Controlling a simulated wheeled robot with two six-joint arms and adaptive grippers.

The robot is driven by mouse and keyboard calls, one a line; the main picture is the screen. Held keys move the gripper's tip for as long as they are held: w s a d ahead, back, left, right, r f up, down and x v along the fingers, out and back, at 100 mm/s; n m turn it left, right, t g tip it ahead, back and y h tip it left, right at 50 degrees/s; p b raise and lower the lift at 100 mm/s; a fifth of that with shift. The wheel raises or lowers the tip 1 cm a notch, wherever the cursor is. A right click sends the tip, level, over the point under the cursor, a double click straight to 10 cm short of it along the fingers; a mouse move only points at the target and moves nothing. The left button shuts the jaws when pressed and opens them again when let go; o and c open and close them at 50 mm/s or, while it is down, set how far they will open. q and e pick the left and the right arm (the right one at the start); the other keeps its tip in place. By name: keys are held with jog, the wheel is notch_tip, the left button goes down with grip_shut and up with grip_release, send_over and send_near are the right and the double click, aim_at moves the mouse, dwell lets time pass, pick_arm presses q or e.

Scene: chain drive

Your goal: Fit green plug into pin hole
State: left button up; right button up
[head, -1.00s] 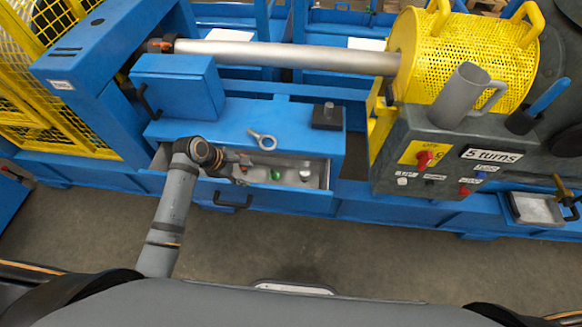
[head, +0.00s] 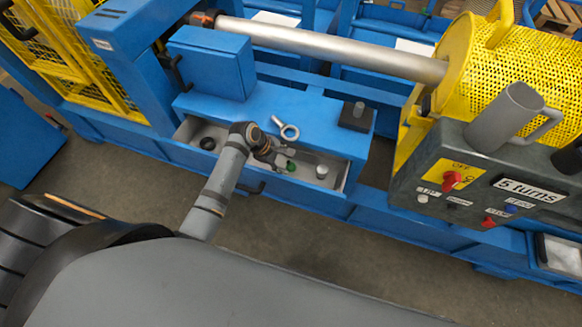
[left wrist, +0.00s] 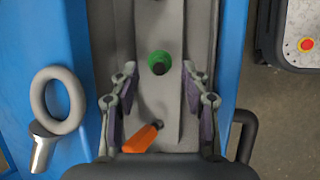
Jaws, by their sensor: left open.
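The green plug (head: 291,167) lies in the open grey drawer (head: 338,184) of the blue bench. In the left wrist view the green plug (left wrist: 159,62) has a dark tip and sits ahead of the fingers, roughly midway between their lines. My left gripper (head: 276,156) is over the drawer, just left of the plug. In the wrist view its fingers (left wrist: 156,88) are apart with nothing between their tips. I cannot make out the pin hole. My right gripper is not in view.
The drawer also holds an orange piece (left wrist: 140,138), a black ring (head: 207,144) and a grey cylinder (head: 322,171). A metal eye bolt (head: 289,132) and a black block with a pin (head: 357,117) are on the bench top. A grey control box (head: 475,165) stands at right.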

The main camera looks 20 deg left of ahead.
aim_at(290, 170)
pick_arm(q)
jog(key=x, duration=0.4)
jog(key=shift+d+f+b, duration=0.1)
jog(key=shift+b, duration=0.25)
jog(key=shift+c, duration=0.4)
grip_shut()
